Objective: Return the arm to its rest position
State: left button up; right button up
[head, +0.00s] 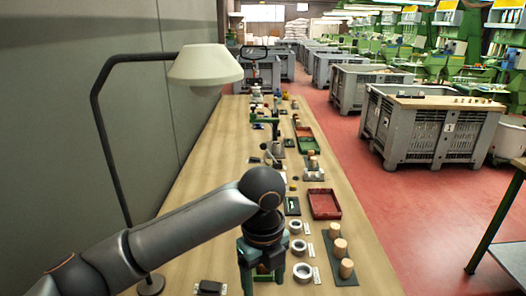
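My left arm comes in from the left across the near end of the long wooden table (190,226). My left gripper (263,281) points down over the table near the front edge, its fingers apart. A small green part shows between the fingers; I cannot tell what it belongs to, and nothing looks clamped. Several cork stoppers (346,268) stand on a dark strip (343,281) to the right of the gripper. My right gripper is not in view.
Metal rings (303,272) lie right beside the gripper, with a red tray (325,217) behind. A lamp (205,66) stands on the left by the wall. A dark item (210,287) lies near the front edge. Grey crates (428,130) stand across the red floor aisle.

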pick_arm(q)
jog(key=s+d+f+n+t+h, duration=0.1)
jog(key=d+f+n+t+h, duration=0.2)
jog(key=f+n, duration=0.45)
jog(key=d+f+n+h, duration=0.2)
jog(key=f+n+h, duration=0.35)
jog(key=f, duration=0.35)
jog(key=s+a+f+n+t+y, duration=0.3)
jog(key=s+a+f+n, duration=0.3)
jog(key=a, duration=0.5)
jog(key=s+a+f+n+t+y, duration=0.3)
jog(key=s+a+f+n, duration=0.4)
jog(key=a, duration=0.4)
jog(key=shift+s+n, duration=0.5)
jog(key=shift+n, duration=0.1)
jog(key=shift+f, duration=0.1)
